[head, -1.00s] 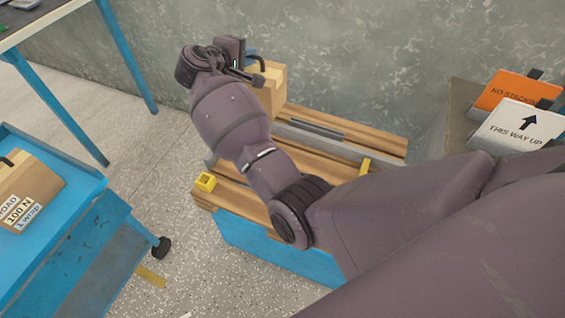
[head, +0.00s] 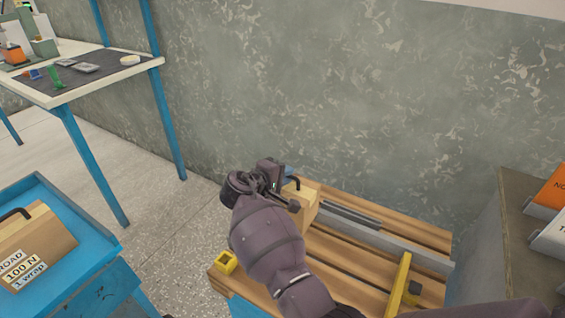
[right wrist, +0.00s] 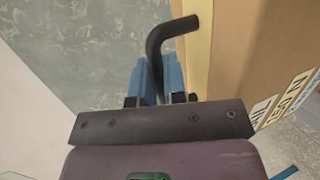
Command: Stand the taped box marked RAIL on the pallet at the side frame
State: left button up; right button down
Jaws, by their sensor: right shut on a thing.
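A tan box (head: 305,203) is at the far left corner of the slatted wooden pallet (head: 330,250); my arm partly hides it. I cannot tell whether it touches the slats. My right gripper (head: 284,180) is at its top. In the right wrist view, the blue fingers of the gripper (right wrist: 150,84) are shut on the box's bent black handle (right wrist: 170,38). The box (right wrist: 238,55) fills the right side there, with white labels partly in sight; RAIL is not readable. A grey rail (head: 385,241) runs across the pallet, beside the box. My left gripper is not in view.
A yellow bar (head: 399,285) crosses the pallet's right part; a yellow block (head: 226,262) sits at its left corner. A blue cart (head: 85,280) holds a box marked ROAD (head: 38,240). A grey stand with signs (head: 550,190) is at right. The wall is close behind.

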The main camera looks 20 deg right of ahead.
aim_at(284, 193)
jog(key=shift+w+f, duration=0.1)
jog(key=shift+f, duration=0.55)
notch_tip(284, 193, down, 5)
jog(key=shift+f+b, duration=0.15)
jog(key=shift+b, duration=0.95)
jog(key=shift+f, duration=0.25)
jog(key=shift+r, duration=0.1)
jog(key=c, duration=1.6)
grip_release()
jog(key=shift+f, duration=0.35)
jog(key=o, duration=0.4)
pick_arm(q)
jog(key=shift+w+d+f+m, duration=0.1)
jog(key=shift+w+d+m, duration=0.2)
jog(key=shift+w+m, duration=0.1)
pick_arm(e)
jog(key=shift+o, duration=0.2)
